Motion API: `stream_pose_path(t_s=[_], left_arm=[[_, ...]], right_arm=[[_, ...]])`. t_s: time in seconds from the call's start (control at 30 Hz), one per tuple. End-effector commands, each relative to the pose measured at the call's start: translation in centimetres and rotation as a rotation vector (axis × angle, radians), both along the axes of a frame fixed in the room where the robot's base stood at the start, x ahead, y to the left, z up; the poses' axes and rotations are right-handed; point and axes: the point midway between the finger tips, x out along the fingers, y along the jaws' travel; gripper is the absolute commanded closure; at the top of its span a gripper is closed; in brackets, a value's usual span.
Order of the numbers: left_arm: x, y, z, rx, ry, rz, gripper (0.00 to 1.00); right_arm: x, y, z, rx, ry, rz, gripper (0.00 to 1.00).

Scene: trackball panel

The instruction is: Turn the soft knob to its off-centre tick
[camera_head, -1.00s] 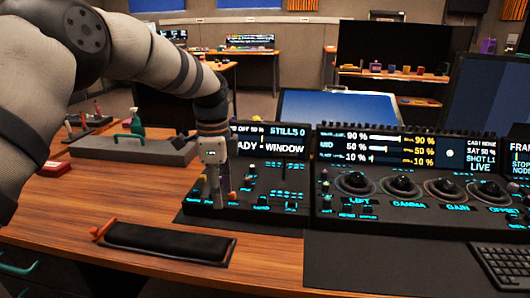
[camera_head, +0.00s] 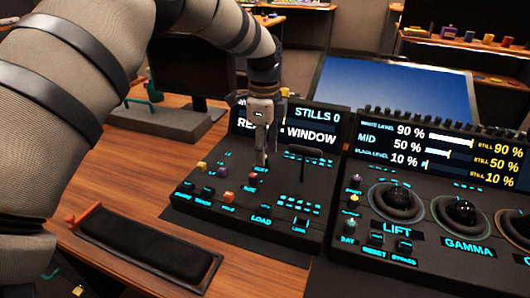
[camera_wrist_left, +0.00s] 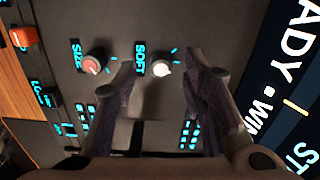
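The soft knob (camera_wrist_left: 160,68) has a pale top and a dark base, and stands beside the printed SOFT label in the left wrist view. A cyan tick shows near it. My left gripper (camera_wrist_left: 158,88) is open, its two fingers on either side of the knob in the picture with a gap to each. Whether the fingertips are down at knob height I cannot tell. In the head view my left gripper (camera_head: 262,162) points down over the left panel (camera_head: 215,213), and I cannot make out the soft knob there. My right gripper is not in view.
The pink-topped size knob (camera_wrist_left: 95,64) stands close beside the left finger in the wrist view. A T-shaped lever (camera_head: 303,152) rises right of the gripper in the head view. The panel's screen (camera_head: 318,128) stands behind. A trackball panel (camera_head: 440,235) lies to the right.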

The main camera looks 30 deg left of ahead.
Motion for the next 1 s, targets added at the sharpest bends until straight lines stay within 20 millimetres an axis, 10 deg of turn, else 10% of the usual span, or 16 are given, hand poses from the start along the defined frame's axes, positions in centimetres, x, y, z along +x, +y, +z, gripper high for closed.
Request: stream_pose_path(t_s=[0.4, 0.57, 1.0], left_arm=[[0.01, -0.02, -1.51, -0.001, -0.001, 0.0, 0.64], [0.02, -0.02, -1.5, -0.001, -0.001, 0.0, 1.0], [0.05, -0.02, -1.37, 0.0, -0.003, 0.059, 1.0]], right_arm=[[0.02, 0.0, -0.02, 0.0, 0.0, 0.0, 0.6], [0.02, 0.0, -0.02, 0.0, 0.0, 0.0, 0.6], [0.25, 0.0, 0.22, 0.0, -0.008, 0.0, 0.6]])
